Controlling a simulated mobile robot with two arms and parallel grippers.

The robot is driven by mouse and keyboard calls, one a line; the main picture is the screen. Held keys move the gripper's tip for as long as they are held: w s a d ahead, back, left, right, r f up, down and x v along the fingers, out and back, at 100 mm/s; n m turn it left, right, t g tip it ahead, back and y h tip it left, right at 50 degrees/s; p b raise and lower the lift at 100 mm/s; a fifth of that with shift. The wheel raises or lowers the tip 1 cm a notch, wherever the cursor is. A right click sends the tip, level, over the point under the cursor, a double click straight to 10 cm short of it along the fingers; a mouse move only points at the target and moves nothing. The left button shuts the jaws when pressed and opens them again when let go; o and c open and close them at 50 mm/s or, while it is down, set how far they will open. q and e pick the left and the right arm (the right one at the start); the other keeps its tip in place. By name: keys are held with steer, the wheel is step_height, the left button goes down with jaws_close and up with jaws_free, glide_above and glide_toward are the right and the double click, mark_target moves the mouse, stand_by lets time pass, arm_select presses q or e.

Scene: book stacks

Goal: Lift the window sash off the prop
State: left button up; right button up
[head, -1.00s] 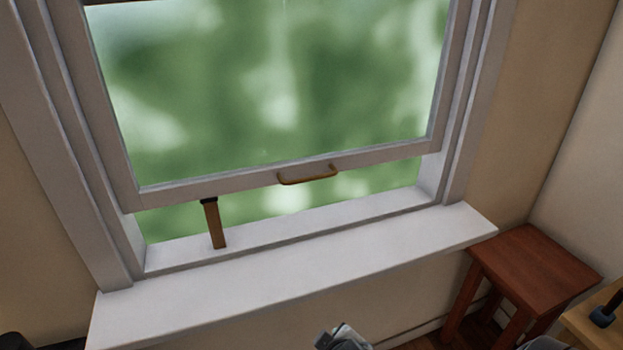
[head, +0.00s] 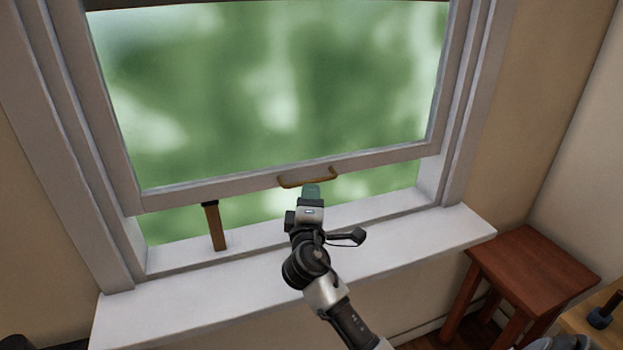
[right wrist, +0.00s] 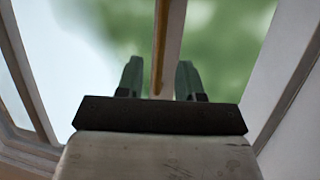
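The white window sash (head: 230,186) is partly raised, with green blur behind its glass. A brass handle (head: 322,179) is on its bottom rail. The wooden prop (head: 217,230) with a dark top stands on the sill at left; its top meets the sash's lower edge, and I cannot tell if they touch. My right gripper (head: 311,190) is just below the handle. In the right wrist view, its two green fingers (right wrist: 158,75) are spread, with the handle (right wrist: 160,45) lined up between them; contact cannot be told. My left gripper is not in view.
The white sill (head: 190,295) runs below the window and is clear apart from the prop. A red-brown wooden stool (head: 533,262) stands at right. A wooden surface with a dark object (head: 602,315) is at the lower right corner.

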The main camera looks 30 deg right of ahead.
mark_target(311, 182)
steer(key=x, duration=0.5)
steer(key=shift+w+d+p, duration=0.25)
steer(key=shift+w+p, duration=0.05)
steer(key=shift+p, duration=0.1)
jaws_close()
